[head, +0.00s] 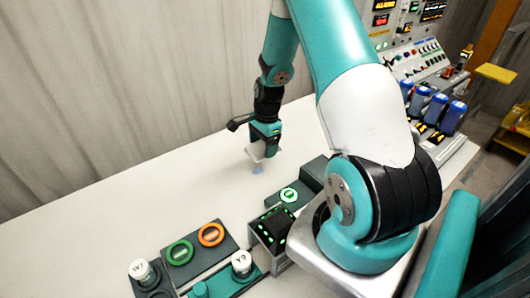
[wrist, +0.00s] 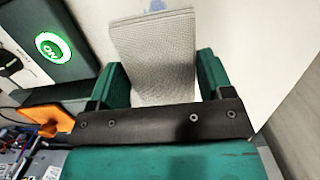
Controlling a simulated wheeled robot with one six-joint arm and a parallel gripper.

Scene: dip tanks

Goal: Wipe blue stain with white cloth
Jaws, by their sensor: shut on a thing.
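The white cloth (wrist: 152,55) is a flat, textured piece between the two green fingers of my gripper (wrist: 155,80), which is shut on it. In the head view my gripper (head: 265,142) points down just over the white bench, with the cloth (head: 259,154) below its tips. The blue stain (head: 257,170) is a small pale patch on the bench just in front of the cloth. I cannot tell whether the cloth touches the bench.
Dark boxes with a green-lit button (head: 289,195) stand in front of the stain. A tray with orange and green rings (head: 180,251) and white-capped bottles (head: 142,271) is at front left. Blue containers (head: 437,107) and a control panel stand at right. The bench left of my gripper is clear.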

